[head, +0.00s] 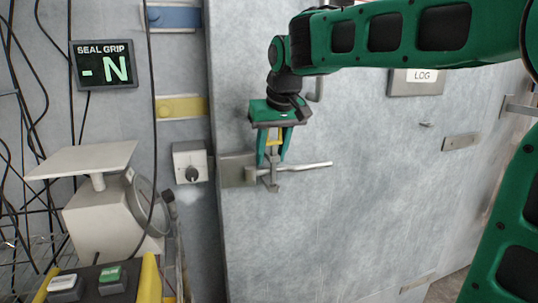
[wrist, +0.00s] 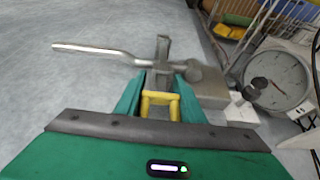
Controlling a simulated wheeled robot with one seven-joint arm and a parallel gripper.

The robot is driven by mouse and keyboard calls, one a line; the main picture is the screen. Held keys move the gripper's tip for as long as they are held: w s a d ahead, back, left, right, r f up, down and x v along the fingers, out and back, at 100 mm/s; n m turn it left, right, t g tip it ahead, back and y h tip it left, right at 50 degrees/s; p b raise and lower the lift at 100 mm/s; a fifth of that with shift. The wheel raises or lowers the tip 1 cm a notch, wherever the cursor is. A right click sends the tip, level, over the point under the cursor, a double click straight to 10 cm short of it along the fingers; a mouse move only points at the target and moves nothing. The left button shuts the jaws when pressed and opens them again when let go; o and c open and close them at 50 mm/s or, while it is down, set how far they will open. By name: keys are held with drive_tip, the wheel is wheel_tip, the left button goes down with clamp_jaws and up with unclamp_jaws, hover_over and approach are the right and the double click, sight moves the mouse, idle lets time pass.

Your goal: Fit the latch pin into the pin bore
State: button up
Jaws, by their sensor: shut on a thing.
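My gripper (head: 272,162) points down in front of the grey door, at the latch. Its green fingers are shut on the latch pin, whose yellow loop handle (head: 274,136) shows between them. In the wrist view the yellow handle (wrist: 160,97) sits between the fingers of my gripper (wrist: 162,80). A grey upright piece (wrist: 162,48) lies just past the fingertips, by the lever handle (wrist: 95,50). I cannot tell whether it is the pin's shank or part of the latch. The pin bore is hidden, so I cannot tell whether the pin is in it.
The lever handle (head: 310,166) sticks out to the right from its grey plate (head: 236,170). A knob box (head: 190,162) is left of it. A scale (head: 105,205), hanging cables and a display reading "SEAL GRIP -N" (head: 104,64) are at left.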

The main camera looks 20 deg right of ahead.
drive_tip(key=shift+f, duration=0.35)
drive_tip(key=o, duration=1.2)
drive_tip(key=shift+a, duration=0.1)
drive_tip(key=shift+r, duration=0.25)
drive_tip(key=v, duration=1)
drive_tip(key=shift+s+d+r, duration=0.1)
drive_tip(key=shift+s+d, duration=0.05)
drive_tip(key=shift+d, duration=0.25)
